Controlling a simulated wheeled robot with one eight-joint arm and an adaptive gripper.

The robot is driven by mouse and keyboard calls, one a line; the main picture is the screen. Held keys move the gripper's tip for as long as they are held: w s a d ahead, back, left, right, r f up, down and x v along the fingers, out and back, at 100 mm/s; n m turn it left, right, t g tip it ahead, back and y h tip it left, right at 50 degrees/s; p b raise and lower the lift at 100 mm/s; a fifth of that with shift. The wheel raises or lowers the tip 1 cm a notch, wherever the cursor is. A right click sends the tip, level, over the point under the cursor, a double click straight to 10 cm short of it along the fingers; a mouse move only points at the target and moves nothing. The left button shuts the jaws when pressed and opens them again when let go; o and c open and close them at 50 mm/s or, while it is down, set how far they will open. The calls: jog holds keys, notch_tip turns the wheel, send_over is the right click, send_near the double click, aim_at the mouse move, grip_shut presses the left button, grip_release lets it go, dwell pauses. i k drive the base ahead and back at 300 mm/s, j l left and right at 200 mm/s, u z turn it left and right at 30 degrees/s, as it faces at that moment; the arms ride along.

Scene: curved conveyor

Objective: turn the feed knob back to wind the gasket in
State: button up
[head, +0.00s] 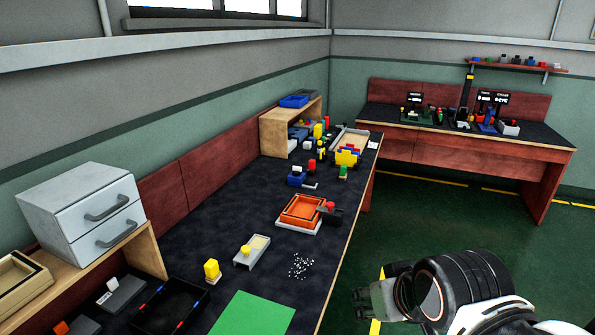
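A shallow orange-rimmed square tray (302,209) on a white base sits on the dark bench, right of the bench's middle. A small black block at its right corner carries a red knob (330,206), which may be the feed knob. I cannot make out a gasket for certain; the orange edging may be it. My gripper (359,302) is at the lower right, over the floor beyond the bench's front edge. It is apart from the knob and touches nothing I can see. Its fingers are small and seen from the side, so their opening is unclear.
Coloured parts crowd the far end. A second bench (460,140) stands behind. The green floor (430,215) is open.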

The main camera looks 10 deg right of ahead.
aim_at(296, 170)
jog(key=i+l+u, duration=0.15)
jog(key=i+l, duration=0.2)
jog(key=i+l+u, duration=0.15)
jog(key=i+l, duration=0.2)
jog(key=i, duration=0.15)
jog(key=i+l+u, duration=0.2)
jog(key=i+l, duration=0.15)
jog(key=i+l+u, duration=0.15)
jog(key=i+l, duration=0.2)
jog(key=l, duration=0.2)
jog(key=i+l+u, duration=0.15)
jog(key=i+l, duration=0.2)
jog(key=l, duration=0.2)
